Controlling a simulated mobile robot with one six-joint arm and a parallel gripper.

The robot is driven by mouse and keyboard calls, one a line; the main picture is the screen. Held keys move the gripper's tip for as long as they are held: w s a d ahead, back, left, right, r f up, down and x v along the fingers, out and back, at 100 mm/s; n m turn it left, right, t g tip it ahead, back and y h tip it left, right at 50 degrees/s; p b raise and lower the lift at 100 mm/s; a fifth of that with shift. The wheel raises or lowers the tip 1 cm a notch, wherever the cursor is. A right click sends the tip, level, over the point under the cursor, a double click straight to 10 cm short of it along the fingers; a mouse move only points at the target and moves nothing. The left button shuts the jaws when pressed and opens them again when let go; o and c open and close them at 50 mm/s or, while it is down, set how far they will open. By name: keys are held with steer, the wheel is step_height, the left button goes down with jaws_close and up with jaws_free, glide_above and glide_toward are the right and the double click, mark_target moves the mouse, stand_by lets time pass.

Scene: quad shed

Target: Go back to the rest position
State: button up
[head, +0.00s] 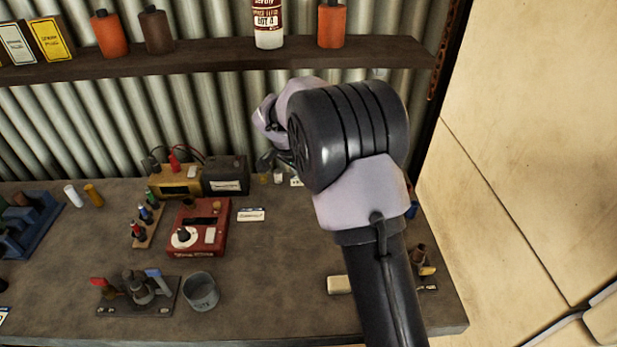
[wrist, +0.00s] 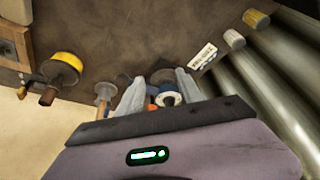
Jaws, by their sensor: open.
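My arm fills the middle right of the head view and reaches over the workbench (head: 285,285). My gripper (head: 277,162) is partly hidden behind the arm there, near the back of the bench by the corrugated wall. In the wrist view my gripper (wrist: 160,88) has its two grey fingers apart. A small white ring with a blue middle (wrist: 168,99) and a dark piece with some orange show between and beyond the fingers. I see no sign that the fingers grip them.
On the bench are a red tester (head: 199,228), a dark battery box (head: 225,176), a grey cup (head: 201,292) and a pale block (head: 339,285). A shelf (head: 200,56) with bottles crosses the wall above. In the wrist view a yellow-topped piece (wrist: 66,65) stands left, a label card (wrist: 202,57) right.

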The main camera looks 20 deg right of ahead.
steer(key=s+a+r+n+t+y+b, duration=0.1)
steer(key=s+a+r+n+y+b, duration=0.25)
steer(key=s+r, duration=0.9)
steer(key=s+a+f+n+t+y, duration=0.1)
steer(key=s+a, duration=0.3)
steer(key=s, duration=0.7)
steer(key=s+a+f+n+t+y+b, duration=0.1)
steer(key=s+a+n, duration=0.2)
steer(key=s, duration=0.8)
steer(key=shift+a+f+t, duration=0.25)
steer(key=shift+a+t, duration=0.05)
steer(key=shift+a, duration=0.05)
